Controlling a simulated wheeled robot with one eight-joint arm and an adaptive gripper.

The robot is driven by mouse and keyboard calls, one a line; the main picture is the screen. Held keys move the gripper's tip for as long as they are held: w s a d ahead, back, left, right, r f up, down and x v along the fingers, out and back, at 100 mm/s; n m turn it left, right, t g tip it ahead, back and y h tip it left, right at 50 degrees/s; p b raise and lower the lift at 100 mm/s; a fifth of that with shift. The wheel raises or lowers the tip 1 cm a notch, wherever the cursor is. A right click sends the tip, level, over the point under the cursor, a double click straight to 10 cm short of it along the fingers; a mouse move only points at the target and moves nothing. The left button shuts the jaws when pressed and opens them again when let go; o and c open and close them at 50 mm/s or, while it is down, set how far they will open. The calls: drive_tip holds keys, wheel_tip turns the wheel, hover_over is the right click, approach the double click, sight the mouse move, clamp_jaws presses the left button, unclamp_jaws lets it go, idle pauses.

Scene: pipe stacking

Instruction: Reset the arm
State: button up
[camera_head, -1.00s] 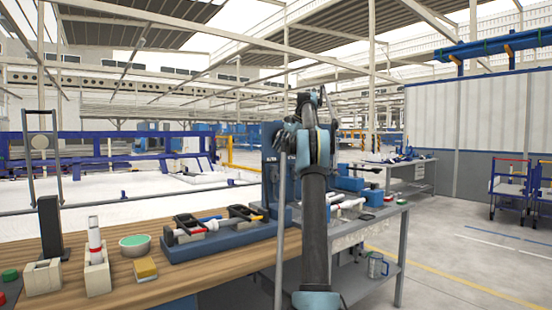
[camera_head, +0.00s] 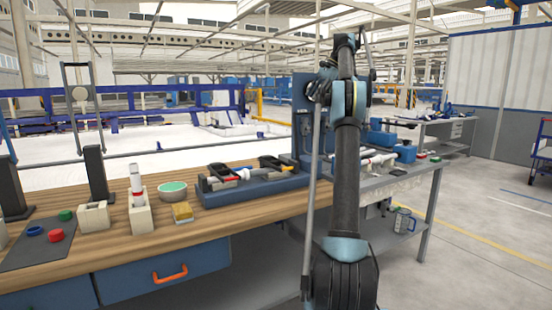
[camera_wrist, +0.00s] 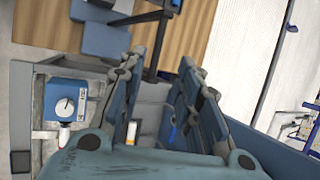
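My arm (camera_head: 346,170) rises upright in the right half of the head view, folded at the top. My gripper (camera_wrist: 162,72) shows in the wrist view with its two blue-grey fingers apart. Nothing shows held between them. A red and white pipe stack (camera_head: 136,184) stands upright in a beige block (camera_head: 143,218) on the wooden bench (camera_head: 250,208), well to the left of my arm. An empty-looking beige block (camera_head: 93,216) sits beside it. The gripper tip is hard to make out in the head view.
A green-topped bowl (camera_head: 173,190), a yellow sponge (camera_head: 182,212) and a dark mat (camera_head: 38,248) with coloured caps are on the bench. A dark post (camera_head: 98,173) stands at the left. A grey metal table (camera_head: 410,178) adjoins on the right. Open floor (camera_head: 470,220) lies beyond.

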drive_tip(key=s+a+f+n+h, duration=0.1)
drive_tip(key=s+a+f+n, duration=0.2)
drive_tip(key=s, duration=0.7)
drive_tip(key=s+a+f+n+h, duration=0.1)
drive_tip(key=s+a+f, duration=0.25)
drive_tip(key=s, duration=0.75)
drive_tip(key=s+a+f+n+h, duration=0.1)
drive_tip(key=s+a+f+n, duration=0.3)
drive_tip(key=s, duration=0.6)
drive_tip(key=s+f+n+h, duration=0.1)
drive_tip(key=s+f+n, duration=0.1)
drive_tip(key=s+f, duration=1.3)
drive_tip(key=s+d+f+n+h, duration=0.1)
drive_tip(key=s+f+h, duration=0.1)
drive_tip(key=s+f, duration=1.4)
wheel_tip(320, 180, down, 4)
drive_tip(key=shift+d+f+n, duration=0.2)
drive_tip(key=shift+d+n, duration=0.05)
drive_tip(key=shift+n, duration=0.15)
drive_tip(key=shift+w, duration=0.1)
drive_tip(key=shift+w+f, duration=0.2)
drive_tip(key=shift+w, duration=0.15)
